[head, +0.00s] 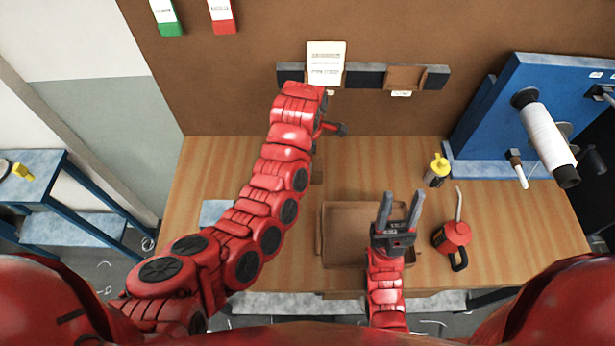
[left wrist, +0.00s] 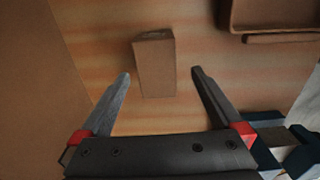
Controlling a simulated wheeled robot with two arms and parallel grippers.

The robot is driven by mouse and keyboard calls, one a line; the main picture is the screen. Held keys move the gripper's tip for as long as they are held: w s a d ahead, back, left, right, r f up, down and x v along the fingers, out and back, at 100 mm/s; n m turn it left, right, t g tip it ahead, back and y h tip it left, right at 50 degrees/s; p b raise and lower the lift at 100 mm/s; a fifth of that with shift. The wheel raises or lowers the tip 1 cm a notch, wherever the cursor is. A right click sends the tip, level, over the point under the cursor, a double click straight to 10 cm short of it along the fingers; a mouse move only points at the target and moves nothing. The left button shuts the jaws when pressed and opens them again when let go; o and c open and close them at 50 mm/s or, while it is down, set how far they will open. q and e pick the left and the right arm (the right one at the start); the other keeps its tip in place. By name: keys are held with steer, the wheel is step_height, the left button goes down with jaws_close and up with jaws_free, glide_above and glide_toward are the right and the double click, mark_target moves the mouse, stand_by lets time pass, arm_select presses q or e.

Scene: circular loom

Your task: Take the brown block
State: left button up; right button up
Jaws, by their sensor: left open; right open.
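The brown block (left wrist: 155,66) shows in the left wrist view on the wooden tabletop, with its long side running toward my left gripper. My left gripper (left wrist: 160,74) is open, one finger on each side of the block's near end, with a gap on both sides. In the head view my left arm reaches toward the back of the table, and its gripper (head: 337,129) is mostly hidden by the wrist. The block cannot be made out clearly there. My right gripper (head: 402,198) is open and empty above the brown tray (head: 323,232).
The tray also shows in the left wrist view (left wrist: 227,22). A red oil can (head: 455,234) and a yellow-topped bottle (head: 437,170) stand right of it. A blue machine with a white spool (head: 547,133) stands at the right. The table's (head: 215,165) back left is clear.

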arm_select(q)
steer(key=f, duration=0.6)
steer(key=shift+w+a+f, duration=0.1)
steer(key=shift+w+f, duration=0.1)
steer(key=shift+f, duration=0.05)
jaws_close()
stand_by(0.3)
